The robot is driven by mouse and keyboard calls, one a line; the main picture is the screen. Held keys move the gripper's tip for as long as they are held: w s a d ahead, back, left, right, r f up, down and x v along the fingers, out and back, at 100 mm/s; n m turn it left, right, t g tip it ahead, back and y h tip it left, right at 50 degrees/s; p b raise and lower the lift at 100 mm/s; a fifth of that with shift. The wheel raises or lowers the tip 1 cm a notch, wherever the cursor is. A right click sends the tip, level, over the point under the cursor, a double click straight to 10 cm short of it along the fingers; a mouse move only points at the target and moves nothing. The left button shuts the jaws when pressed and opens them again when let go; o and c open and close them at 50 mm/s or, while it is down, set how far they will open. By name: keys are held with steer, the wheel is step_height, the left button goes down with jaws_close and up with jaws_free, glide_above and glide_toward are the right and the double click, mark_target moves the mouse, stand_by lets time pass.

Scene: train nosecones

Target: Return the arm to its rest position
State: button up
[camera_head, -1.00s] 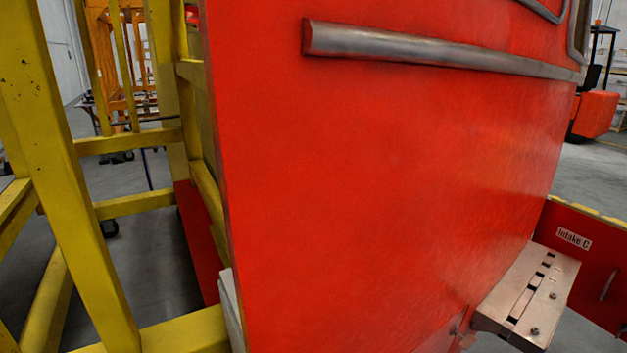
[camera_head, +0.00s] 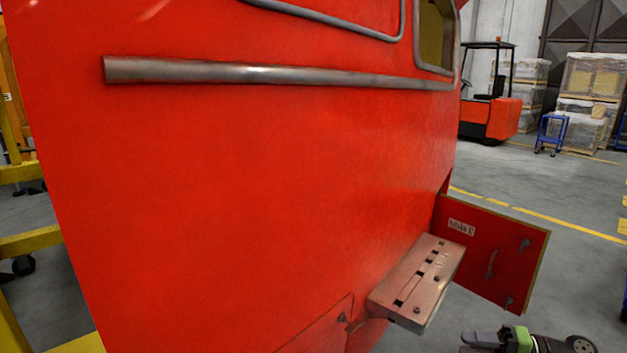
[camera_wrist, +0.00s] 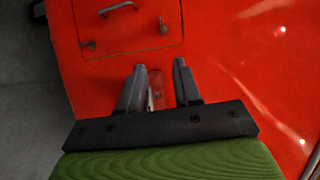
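My gripper (camera_head: 468,343) shows at the bottom edge of the head view, with grey fingers and a green body, in front of the red nosecone (camera_head: 250,180) and to the right of its metal step (camera_head: 420,280). In the wrist view my gripper (camera_wrist: 158,68) has its two grey fingers apart, with no object seen held between them. Beyond the fingertips is a red panel (camera_wrist: 125,30) with a handle and latches. Most of my arm is out of view.
A red door (camera_head: 495,255) labelled "Intake C" stands open beyond the step. A grey rail (camera_head: 270,74) runs along the nosecone. A yellow frame (camera_head: 30,243) stands at left. A red forklift (camera_head: 490,118) and wrapped pallets (camera_head: 590,85) are at the back right.

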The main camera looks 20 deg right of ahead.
steer(key=w+a+r+n+g+h, duration=0.15)
steer(key=w+a+r+g, duration=0.25)
steer(key=a, duration=0.4)
steer(key=w+a+r+n+g, duration=0.3)
steer(key=w+a+g, duration=0.15)
steer(key=a, duration=0.45)
steer(key=a+r+n+g+h+p, duration=0.25)
steer(key=a+h, duration=0.35)
steer(key=a, duration=0.8)
steer(key=s+a+r+t+h, duration=0.1)
steer(key=s+a+r+h, duration=0.4)
steer(key=s, duration=0.5)
steer(key=s+r+t+h+p, duration=0.1)
steer(key=s+t, duration=0.4)
steer(key=s, duration=0.7)
steer(key=shift+s+r, duration=0.2)
steer(key=shift+r, duration=0.1)
steer(key=shift+d, duration=0.1)
